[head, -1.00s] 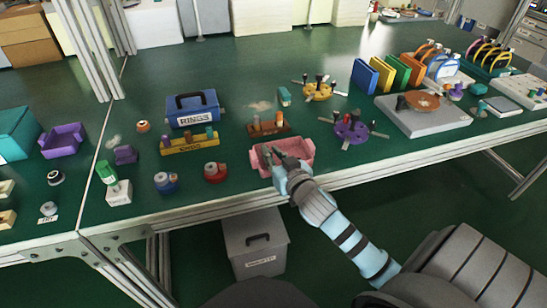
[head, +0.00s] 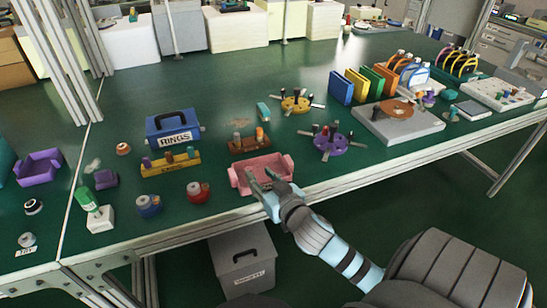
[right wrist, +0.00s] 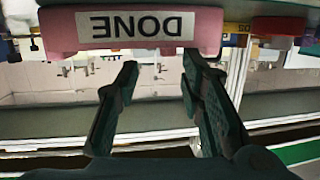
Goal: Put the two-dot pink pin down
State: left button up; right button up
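My right gripper (head: 261,177) is at the front side of the pink tray (head: 236,182). In the right wrist view the gripper (right wrist: 160,66) is open, its two dark fingers well apart with nothing between them. The tray's pink front wall (right wrist: 210,28) shows there with an upside-down "DONE" label, just past the fingertips. I cannot make out the two-dot pink pin in either view; the gripper covers part of the tray in the head view. My left gripper is not in view.
Behind the tray stands a brown holder (head: 236,149) with pins. A yellow rack (head: 158,170) and blue RINGS box (head: 173,126) stand further left. The table's front edge is close.

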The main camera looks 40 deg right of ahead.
jog(key=v, duration=0.8)
jog(key=s+d+f+g, duration=0.1)
jog(key=s+f+g, duration=0.2)
jog(key=f, duration=0.8)
jog(key=s+d+f+n+g, duration=0.1)
jog(key=s+f+g, duration=0.2)
jog(key=f, duration=0.7)
jog(key=s+d+f+g, duration=0.1)
jog(key=s+f+g, duration=0.15)
jog(key=f, duration=0.85)
jog(key=s+a+f+n+g+y, duration=0.1)
jog(key=s+a+f+g, duration=0.2)
jog(key=s+f, duration=0.4)
jog(key=s+a+f+g+y, duration=0.1)
jog(key=s+a+f+g, duration=0.2)
jog(key=s+f, duration=0.5)
jog(key=s+a+p, duration=0.1)
jog(key=s, duration=0.7)
jog(key=shift+s+a+f+n, duration=0.3)
jog(key=shift+a+f+n, duration=0.05)
jog(key=shift+a+n, duration=0.05)
